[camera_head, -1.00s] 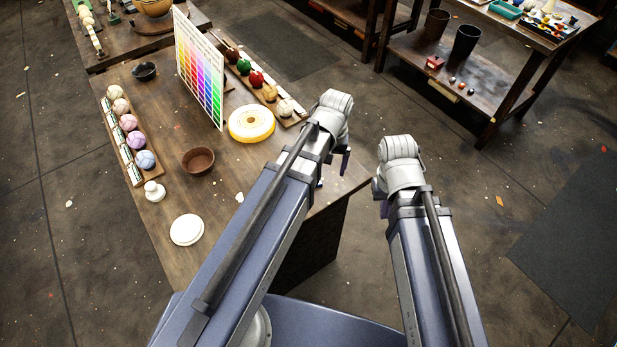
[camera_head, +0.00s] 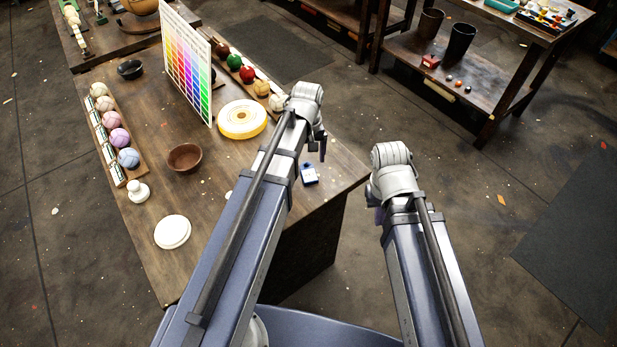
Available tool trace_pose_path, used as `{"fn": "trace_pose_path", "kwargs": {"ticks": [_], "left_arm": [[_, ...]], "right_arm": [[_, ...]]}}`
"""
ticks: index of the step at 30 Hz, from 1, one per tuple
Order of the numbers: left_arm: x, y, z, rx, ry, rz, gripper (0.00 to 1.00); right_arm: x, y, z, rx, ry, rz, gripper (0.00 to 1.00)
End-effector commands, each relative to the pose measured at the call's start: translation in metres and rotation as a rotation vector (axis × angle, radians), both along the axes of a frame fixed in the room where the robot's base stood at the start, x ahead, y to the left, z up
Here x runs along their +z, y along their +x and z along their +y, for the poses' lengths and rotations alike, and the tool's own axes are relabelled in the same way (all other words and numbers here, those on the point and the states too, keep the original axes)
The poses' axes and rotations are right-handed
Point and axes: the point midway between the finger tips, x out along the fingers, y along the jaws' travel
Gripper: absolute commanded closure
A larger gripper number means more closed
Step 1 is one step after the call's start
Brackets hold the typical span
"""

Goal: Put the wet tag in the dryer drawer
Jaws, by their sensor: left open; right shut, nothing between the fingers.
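A small blue-and-white item (camera_head: 309,174) lies on the wooden table near its right edge; it may be the wet tag, but it is too small to tell. My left gripper (camera_head: 317,147) hangs open just beyond this item in the picture, with its dark fingers pointing down and apart from it. My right gripper (camera_head: 373,202) is shut and empty to the right of the table, over the floor; its fingers are mostly hidden behind its arm. I cannot make out a dryer drawer.
The table (camera_head: 150,250) holds a colour chart (camera_head: 187,62), a yellow-rimmed disc (camera_head: 242,119), a brown bowl (camera_head: 184,158), a white lid (camera_head: 172,232), a white knobbed piece (camera_head: 138,192) and racks of balls (camera_head: 119,138). A shelf unit (camera_head: 480,85) stands at the back right.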

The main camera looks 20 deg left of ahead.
Motion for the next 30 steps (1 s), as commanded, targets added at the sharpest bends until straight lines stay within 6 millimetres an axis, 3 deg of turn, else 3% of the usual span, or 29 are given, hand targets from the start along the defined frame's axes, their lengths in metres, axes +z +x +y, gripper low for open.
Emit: {"fn": "trace_pose_path", "kwargs": {"ticks": [8, 20, 29, 30], "left_arm": [[-0.008, 0.000, -0.001, -0.001, 0.000, 0.000, 0.09], [-0.053, -0.001, -0.002, -0.001, 0.000, 0.000, 0.09], [-0.052, -0.001, -0.002, -0.001, 0.000, 0.000, 0.09], [-0.052, -0.001, -0.002, -0.001, 0.000, 0.000, 0.13]], "right_arm": [[-0.008, 0.000, 0.000, 0.000, 0.000, 0.000, 1.00], [-0.053, 0.000, 0.000, 0.000, 0.000, 0.000, 1.00], [-0.053, 0.000, 0.000, 0.000, 0.000, 0.000, 1.00], [-0.053, 0.000, 0.000, 0.000, 0.000, 0.000, 1.00]]}}
